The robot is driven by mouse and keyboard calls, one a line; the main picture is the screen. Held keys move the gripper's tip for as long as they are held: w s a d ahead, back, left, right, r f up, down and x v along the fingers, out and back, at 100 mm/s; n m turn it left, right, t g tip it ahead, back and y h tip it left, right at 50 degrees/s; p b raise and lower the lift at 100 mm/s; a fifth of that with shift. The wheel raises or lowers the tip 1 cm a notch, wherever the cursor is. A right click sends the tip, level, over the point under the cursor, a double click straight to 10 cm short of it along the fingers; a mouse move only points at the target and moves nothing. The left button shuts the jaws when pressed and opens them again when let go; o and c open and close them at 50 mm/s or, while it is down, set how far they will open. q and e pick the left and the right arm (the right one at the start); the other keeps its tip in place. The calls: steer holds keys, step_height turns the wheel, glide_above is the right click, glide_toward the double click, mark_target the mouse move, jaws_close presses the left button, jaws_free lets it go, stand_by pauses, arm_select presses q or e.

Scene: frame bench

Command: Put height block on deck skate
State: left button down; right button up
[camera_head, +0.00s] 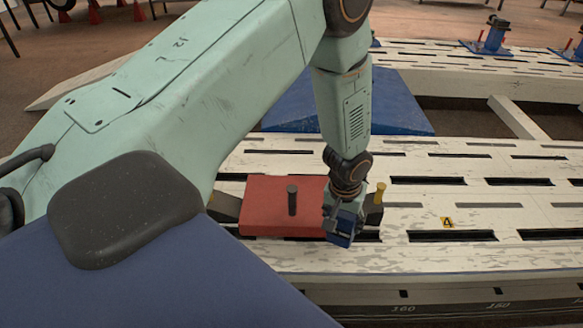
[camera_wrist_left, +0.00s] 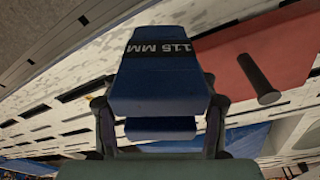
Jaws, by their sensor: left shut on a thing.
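The height block is a blue block (camera_head: 341,239) marked "115 MM", which shows large in the left wrist view (camera_wrist_left: 160,85). My left gripper (camera_head: 344,217) is shut on it, with a finger on each side in the wrist view. The red plate (camera_head: 262,205) with an upright dark peg appears to be the deck skate. It lies on the slotted white deck and also shows in the wrist view (camera_wrist_left: 285,50). The gripper and block are at the plate's right end and hide part of it. I cannot tell whether block and plate touch. My right gripper is not in view.
The white slotted deck (camera_head: 480,251) has free room to the right, with a yellow "4" tag (camera_head: 447,222). A yellow-topped post (camera_head: 379,194) stands just right of the gripper. A blue wedge-shaped thing (camera_head: 400,105) lies behind. Blue fixtures (camera_head: 494,38) stand on the far beam.

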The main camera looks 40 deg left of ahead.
arm_select(q)
steer(key=w+a+r+n, duration=0.2)
steer(key=w+a+r, duration=0.15)
steer(key=a, duration=0.55)
steer(key=w+a+r+n, duration=0.2)
steer(key=w+a, duration=0.2)
steer(key=a, duration=0.6)
steer(key=shift+n+g+y, duration=0.3)
steer(key=shift+n+y, duration=0.2)
steer(key=a+f+b, duration=0.1)
steer(key=f+b, duration=0.2)
steer(key=f, duration=0.1)
steer(key=a+f+b, duration=0.1)
steer(key=f+b, duration=0.2)
steer(key=f, duration=0.1)
steer(key=a+f+b, duration=0.1)
steer(key=f+b, duration=0.2)
steer(key=f, duration=0.1)
steer(key=shift+a+f, duration=0.3)
steer(key=shift+s+r, duration=0.1)
steer(key=shift+r, duration=0.05)
steer(key=shift+c, duration=1.9)
jaws_free()
steer(key=shift+s, duration=0.1)
